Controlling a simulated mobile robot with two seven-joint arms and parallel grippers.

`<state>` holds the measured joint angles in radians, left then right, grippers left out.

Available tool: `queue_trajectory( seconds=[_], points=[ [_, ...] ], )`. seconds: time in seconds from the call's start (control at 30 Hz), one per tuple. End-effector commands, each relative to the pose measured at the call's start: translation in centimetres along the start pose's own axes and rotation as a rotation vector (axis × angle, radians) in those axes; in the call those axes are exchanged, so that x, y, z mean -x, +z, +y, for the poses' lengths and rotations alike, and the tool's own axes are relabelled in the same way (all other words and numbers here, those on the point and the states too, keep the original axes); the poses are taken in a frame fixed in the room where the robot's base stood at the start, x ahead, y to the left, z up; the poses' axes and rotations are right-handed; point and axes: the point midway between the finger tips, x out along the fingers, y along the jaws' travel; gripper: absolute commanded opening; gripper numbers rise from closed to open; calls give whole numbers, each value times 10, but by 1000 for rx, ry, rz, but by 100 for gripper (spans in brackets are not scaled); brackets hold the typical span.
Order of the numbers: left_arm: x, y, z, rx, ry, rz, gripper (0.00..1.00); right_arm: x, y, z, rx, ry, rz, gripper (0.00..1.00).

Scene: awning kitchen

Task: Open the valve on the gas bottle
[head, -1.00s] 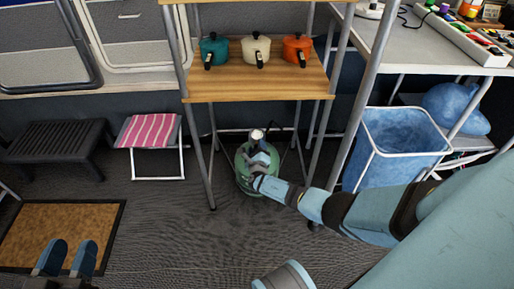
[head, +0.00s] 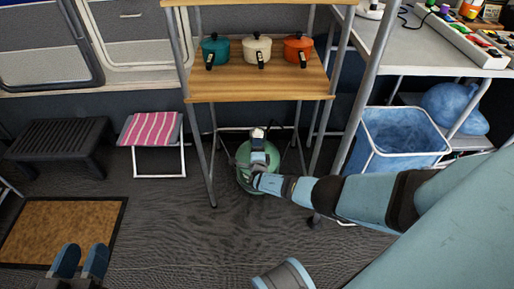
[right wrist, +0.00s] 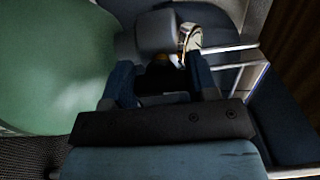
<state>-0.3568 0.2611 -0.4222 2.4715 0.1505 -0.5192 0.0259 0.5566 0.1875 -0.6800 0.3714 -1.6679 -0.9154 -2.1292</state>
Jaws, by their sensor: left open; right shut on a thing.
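The green gas bottle (head: 243,157) stands on the floor under the wooden shelf rack. In the right wrist view the bottle (right wrist: 55,65) fills the left side. A grey valve fitting (right wrist: 157,32) and a round gauge (right wrist: 190,38) show just past the fingers. My right gripper (head: 259,155) is at the top of the bottle. In the right wrist view its fingers (right wrist: 163,82) are shut on the valve, which is mostly hidden in shadow between them. My left gripper (head: 81,262) is open and empty, low at the left, well away from the bottle.
The rack's metal legs (head: 201,150) stand close around the bottle. Three pots stand on the shelf (head: 230,88) above. A blue bin (head: 400,137) is to the right. A pink striped stool (head: 151,129), a black step (head: 60,138) and a brown mat (head: 60,232) are left. The front floor is clear.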

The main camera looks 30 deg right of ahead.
Motion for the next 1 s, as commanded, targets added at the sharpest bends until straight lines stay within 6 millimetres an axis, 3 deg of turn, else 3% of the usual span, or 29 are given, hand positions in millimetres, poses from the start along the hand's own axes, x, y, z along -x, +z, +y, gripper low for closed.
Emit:
queue_trajectory(
  seconds=[0.57, 0.6, 0.7, 1.0],
  points=[
    [-1, -2, 0, 0, 1, 2, 43, 0, 0, 0, 36, -1, 1, 30],
    [-1, -2, 0, -1, 1, 2, 43, 0, 0, 0, 36, -1, 1, 55],
    [-1, -2, 0, -1, 1, 3, 43, 0, 0, 0, 36, -1, 1, 78],
    [-1, -5, 0, 0, 2, 5, 43, 1, 0, 0, 35, 0, 0, 79]
  ],
)
